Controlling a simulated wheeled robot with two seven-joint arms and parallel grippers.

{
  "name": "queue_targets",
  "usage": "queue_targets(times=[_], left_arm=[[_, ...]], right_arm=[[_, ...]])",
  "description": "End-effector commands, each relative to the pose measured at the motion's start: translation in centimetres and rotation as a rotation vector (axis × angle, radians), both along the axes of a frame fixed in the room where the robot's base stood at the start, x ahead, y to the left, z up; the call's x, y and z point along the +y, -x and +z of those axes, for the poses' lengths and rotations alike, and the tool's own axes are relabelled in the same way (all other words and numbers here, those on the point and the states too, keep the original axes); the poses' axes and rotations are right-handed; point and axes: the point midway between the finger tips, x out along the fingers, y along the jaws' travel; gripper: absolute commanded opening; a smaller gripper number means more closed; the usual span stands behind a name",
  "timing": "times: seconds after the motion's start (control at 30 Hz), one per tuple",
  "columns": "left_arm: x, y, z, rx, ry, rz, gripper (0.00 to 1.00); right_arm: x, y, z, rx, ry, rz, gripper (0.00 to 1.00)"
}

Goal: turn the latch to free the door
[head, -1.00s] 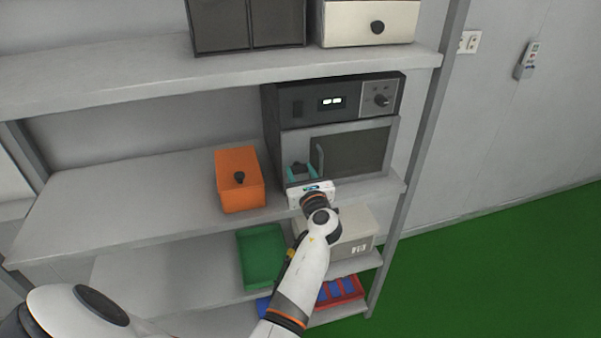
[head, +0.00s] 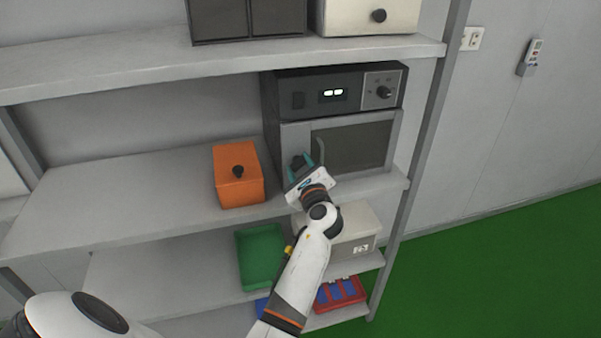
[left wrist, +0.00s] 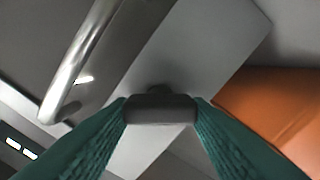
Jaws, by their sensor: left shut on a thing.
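The door (head: 345,148) with a dark window is on the front of a black and grey appliance on the middle shelf, and it looks shut. Its curved metal handle (head: 320,152) also shows at the upper left of the left wrist view (left wrist: 85,60). My left gripper (head: 302,161) is at the left part of the door front, tilted. In the left wrist view its teal fingers are shut on the dark latch (left wrist: 160,108), which lies between the tips against the light grey door panel. In the head view the gripper hides the latch. My right gripper is not in view.
An orange box (head: 238,188) with a black knob stands on the shelf left of the appliance, close to my gripper. A green bin (head: 262,258) and a beige box (head: 357,232) are on the shelf below. The middle shelf's left part is clear.

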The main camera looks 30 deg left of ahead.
Motion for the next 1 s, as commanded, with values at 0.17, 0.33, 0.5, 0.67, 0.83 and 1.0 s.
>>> queue_targets(times=[0.17, 0.33, 0.5, 0.67, 0.83, 1.0], left_arm=[[0.1, 0.0, -0.3, -0.131, 0.107, 0.0, 0.21], [0.1, 0.0, -0.3, -0.255, 0.213, 0.0, 0.21], [0.2, 0.1, -0.3, -0.377, 0.315, 0.0, 0.21], [0.2, 0.1, -0.4, -0.484, 0.407, 0.0, 0.21], [0.2, 0.1, -0.3, -0.579, 0.488, -0.001, 0.21], [0.2, 0.1, -0.3, -0.646, 0.546, -0.001, 0.21]], right_arm=[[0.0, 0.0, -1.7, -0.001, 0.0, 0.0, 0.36], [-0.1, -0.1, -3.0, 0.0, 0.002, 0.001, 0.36], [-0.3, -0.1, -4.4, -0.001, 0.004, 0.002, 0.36], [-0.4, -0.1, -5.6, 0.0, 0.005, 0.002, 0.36], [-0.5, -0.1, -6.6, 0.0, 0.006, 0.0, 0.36], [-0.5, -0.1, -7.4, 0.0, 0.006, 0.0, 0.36]])
